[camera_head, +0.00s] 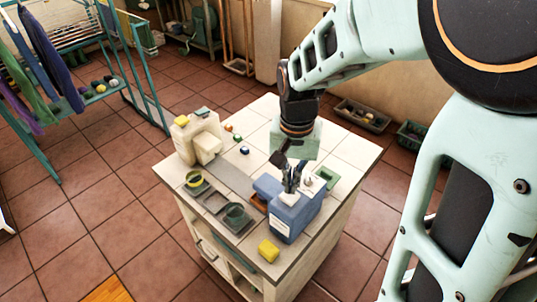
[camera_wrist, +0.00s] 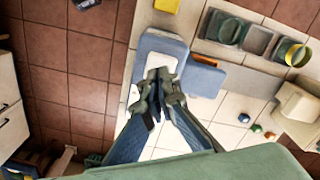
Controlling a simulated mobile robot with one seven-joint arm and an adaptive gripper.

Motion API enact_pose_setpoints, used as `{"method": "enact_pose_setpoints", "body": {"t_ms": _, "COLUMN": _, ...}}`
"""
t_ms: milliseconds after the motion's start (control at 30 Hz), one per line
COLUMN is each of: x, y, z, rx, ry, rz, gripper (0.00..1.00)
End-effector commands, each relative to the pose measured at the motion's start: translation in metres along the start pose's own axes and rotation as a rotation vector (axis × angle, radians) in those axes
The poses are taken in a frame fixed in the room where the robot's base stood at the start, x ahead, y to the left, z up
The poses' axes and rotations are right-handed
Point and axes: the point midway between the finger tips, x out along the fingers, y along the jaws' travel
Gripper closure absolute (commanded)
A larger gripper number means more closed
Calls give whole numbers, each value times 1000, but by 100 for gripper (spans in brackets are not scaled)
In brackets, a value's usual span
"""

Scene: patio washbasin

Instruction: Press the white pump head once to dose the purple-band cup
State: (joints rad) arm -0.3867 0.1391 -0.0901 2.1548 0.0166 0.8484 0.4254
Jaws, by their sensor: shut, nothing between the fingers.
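My gripper (camera_head: 291,186) points down, its fingers shut and empty, directly over the white pump head (camera_head: 289,198) of a blue dispenser (camera_head: 296,222). In the wrist view my fingertips (camera_wrist: 160,76) overlap the white pump head (camera_wrist: 173,63) on the blue dispenser (camera_wrist: 151,44). I cannot tell whether they touch it or how far it is pressed. I cannot make out a purple band on either cup.
A lower blue block (camera_head: 267,186) adjoins the dispenser. A yellow block (camera_head: 268,250) lies near the worktop's front edge. A cream machine (camera_head: 197,140) and several small coloured pieces are farther back. Some pale tiles (camera_head: 320,215) on the right are bare.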

Motion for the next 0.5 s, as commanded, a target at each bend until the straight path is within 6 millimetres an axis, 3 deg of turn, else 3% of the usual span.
{"method": "enact_pose_setpoints", "body": {"t_ms": 267, "x": -3, "y": 0, "z": 0, "rx": 0, "ry": 0, "rz": 0, "gripper": 100}}
{"method": "enact_pose_setpoints", "body": {"t_ms": 500, "x": -26, "y": 0, "z": 0, "rx": 1, "ry": 0, "rz": 0, "gripper": 100}}
